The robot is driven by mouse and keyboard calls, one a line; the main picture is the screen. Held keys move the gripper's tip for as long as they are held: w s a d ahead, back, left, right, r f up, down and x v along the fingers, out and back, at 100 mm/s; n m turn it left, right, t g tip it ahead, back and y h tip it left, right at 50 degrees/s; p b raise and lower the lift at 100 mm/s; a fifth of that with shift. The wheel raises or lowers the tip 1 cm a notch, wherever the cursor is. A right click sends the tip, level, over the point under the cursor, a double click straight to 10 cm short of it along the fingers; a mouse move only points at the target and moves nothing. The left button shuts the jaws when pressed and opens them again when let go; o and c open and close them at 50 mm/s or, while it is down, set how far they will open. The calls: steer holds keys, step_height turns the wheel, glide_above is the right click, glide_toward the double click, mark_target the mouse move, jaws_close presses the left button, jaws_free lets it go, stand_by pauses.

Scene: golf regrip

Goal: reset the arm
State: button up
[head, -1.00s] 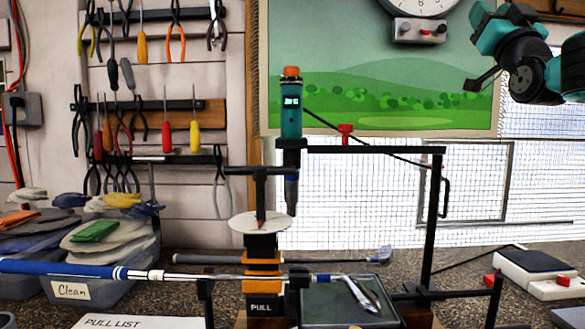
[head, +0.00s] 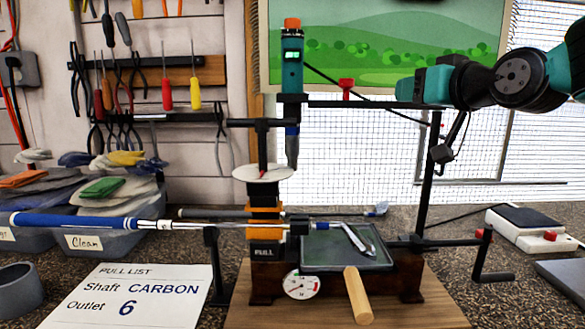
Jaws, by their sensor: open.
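My gripper (head: 421,87) is at the upper right on the end of my teal and black arm, in front of the dark upright of the bench rig. It is open and holds nothing that I can see; its fingertips are hard to make out. A golf club with a blue grip (head: 72,220) lies level across the rig, its shaft running right to a metal head (head: 358,238) over a dark tray (head: 330,262). A teal tool with an orange cap (head: 292,72) stands upright above a white disc (head: 263,173).
A black crossbar (head: 375,103) is close to my gripper. A wooden handle (head: 357,295) and a gauge (head: 301,285) are at the rig's front. A pull list (head: 131,296) reads CARBON, 6. A Clean bin (head: 112,236) stands left. A black crank (head: 483,262) sticks out right.

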steer(key=s+a+f+g, duration=0.2)
steer(key=s+f, duration=0.2)
steer(key=f, duration=0.1)
steer(key=s+a+f+n+g, duration=0.1)
steer(key=s+a+f+g, duration=0.1)
steer(key=s+f, duration=0.3)
steer(key=s+a+f+n+g, duration=0.1)
steer(key=s+a+f+g, duration=0.1)
steer(key=s+f+g, duration=0.2)
steer(key=shift+s+a+f+y, duration=0.15)
steer(key=shift+a+f+y, duration=0.15)
steer(key=shift+a+f, duration=0.1)
steer(key=s+f+n+g+h, duration=0.1)
steer(key=s+f+g, duration=0.35)
steer(key=s, duration=0.45)
steer(key=s+f+n+g+h, duration=0.15)
steer(key=s+f+g, duration=0.3)
steer(key=s, duration=0.45)
step_height(320, 180, down, 11)
steer(key=t+b, duration=0.1)
steer(key=b, duration=0.9)
step_height(320, 180, up, 13)
steer(key=p, duration=1.3)
steer(key=shift+w+d+r+y, duration=0.2)
steer(key=shift+w+y, duration=0.1)
steer(key=shift+y, duration=0.05)
